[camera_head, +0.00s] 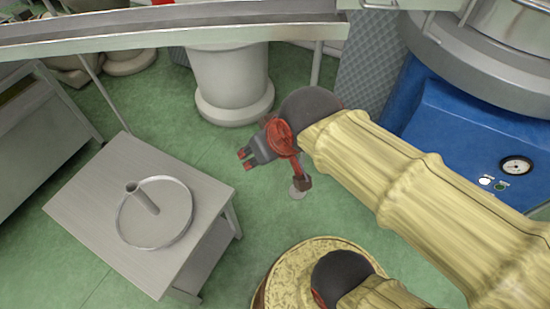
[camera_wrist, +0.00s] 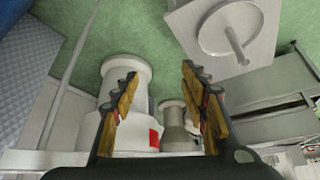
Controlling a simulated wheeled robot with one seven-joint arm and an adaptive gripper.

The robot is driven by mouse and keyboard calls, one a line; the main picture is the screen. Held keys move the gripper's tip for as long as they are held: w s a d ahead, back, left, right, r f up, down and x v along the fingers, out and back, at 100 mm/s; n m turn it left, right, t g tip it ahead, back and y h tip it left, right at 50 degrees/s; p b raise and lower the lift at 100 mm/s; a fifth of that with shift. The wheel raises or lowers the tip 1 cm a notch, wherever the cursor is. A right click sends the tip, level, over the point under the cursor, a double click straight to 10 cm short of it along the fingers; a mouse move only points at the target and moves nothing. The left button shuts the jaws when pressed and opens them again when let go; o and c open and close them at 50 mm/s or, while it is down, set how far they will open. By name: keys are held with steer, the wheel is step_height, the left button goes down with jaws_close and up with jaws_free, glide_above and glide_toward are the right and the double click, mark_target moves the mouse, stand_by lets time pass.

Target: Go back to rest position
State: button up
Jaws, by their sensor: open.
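My gripper (camera_head: 247,157) is at the centre of the head view, on the end of my arm in its yellow cover. It is held in the air above the green floor, to the right of a small grey table. In the wrist view, the two fingers of my gripper (camera_wrist: 159,75) stand wide apart with nothing between them. The fingers do not touch anything in either view.
The grey table (camera_head: 90,190) carries a round tray (camera_head: 133,238) with an upright post. White cylindrical pedestals (camera_head: 232,85) stand behind my gripper. A blue machine (camera_head: 440,130) with a gauge is at right. A metal beam (camera_head: 180,32) crosses the top. Green floor lies between.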

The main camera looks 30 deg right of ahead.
steer(key=shift+g, duration=0.3)
steer(key=s, duration=0.1)
steer(key=s+d, duration=0.1)
steer(key=s, duration=0.1)
steer(key=shift+s+d+r, duration=0.15)
steer(key=shift+s+r, duration=0.1)
steer(key=shift+s, duration=0.15)
steer(key=shift+c, duration=0.7)
